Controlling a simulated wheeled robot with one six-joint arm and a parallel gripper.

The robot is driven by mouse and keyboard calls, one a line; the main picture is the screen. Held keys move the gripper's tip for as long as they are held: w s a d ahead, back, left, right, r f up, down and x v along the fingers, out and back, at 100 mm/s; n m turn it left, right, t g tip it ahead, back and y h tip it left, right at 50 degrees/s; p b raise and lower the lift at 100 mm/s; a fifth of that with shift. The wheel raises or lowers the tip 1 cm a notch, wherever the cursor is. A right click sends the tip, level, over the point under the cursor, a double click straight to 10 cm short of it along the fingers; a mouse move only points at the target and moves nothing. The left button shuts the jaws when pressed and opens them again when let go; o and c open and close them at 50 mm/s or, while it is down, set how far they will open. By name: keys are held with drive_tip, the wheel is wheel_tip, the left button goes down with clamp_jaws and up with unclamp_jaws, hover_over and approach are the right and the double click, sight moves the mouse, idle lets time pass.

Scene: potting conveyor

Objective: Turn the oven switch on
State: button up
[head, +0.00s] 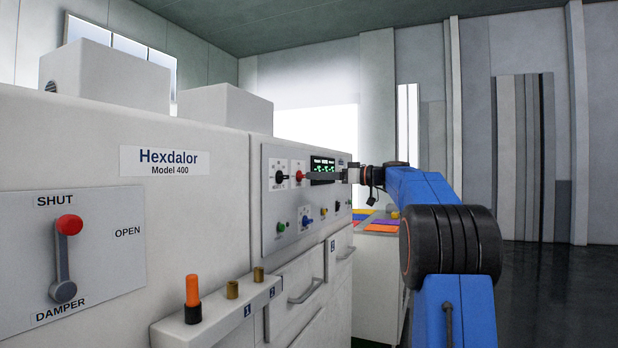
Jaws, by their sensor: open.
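The control panel (268,226) is on the front of a white machine. Its upper row has a black knob (279,177) and a red knob (298,175), each on a small white plate with lettering too small to read. I cannot tell which control is the oven switch. My gripper (312,176) is open, in front of the panel, with its thin grey fingers pointing left toward the red knob. The fingertips are close to this knob; I cannot tell whether they touch it. The fingers partly cover a green-lit display (322,164).
A damper lever (64,262) with a red ball stands upright at SHUT. A ledge (215,317) with an orange-topped peg (192,290) juts out below. Open floor lies to the right.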

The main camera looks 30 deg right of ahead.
sight(302, 176)
drive_tip(key=shift+x, duration=2.05)
drive_tip(key=c, duration=1.1)
